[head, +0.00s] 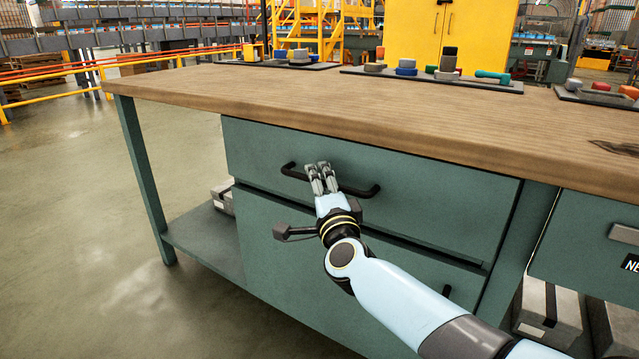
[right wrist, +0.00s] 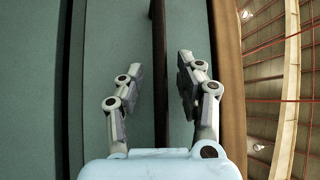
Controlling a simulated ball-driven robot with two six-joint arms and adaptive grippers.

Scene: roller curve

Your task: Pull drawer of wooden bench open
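The wooden bench (head: 215,85) has a wooden top and a green frame. Its wide green upper drawer (head: 440,195) looks flush with the bench front. A black bar handle (head: 362,191) runs across the drawer; in the right wrist view it is a dark upright bar (right wrist: 158,60). My right gripper (head: 320,165) is at the left-middle part of the handle. In the right wrist view its two fingers (right wrist: 160,75) stand apart, one on each side of the bar, with gaps showing between them and it. My left gripper is out of view.
A second green front with its own handle (head: 446,291) lies below the drawer. Another drawer front (head: 590,240) is at the right. Trays (head: 430,78) with small parts sit along the back of the top. The floor (head: 80,220) at the left is clear.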

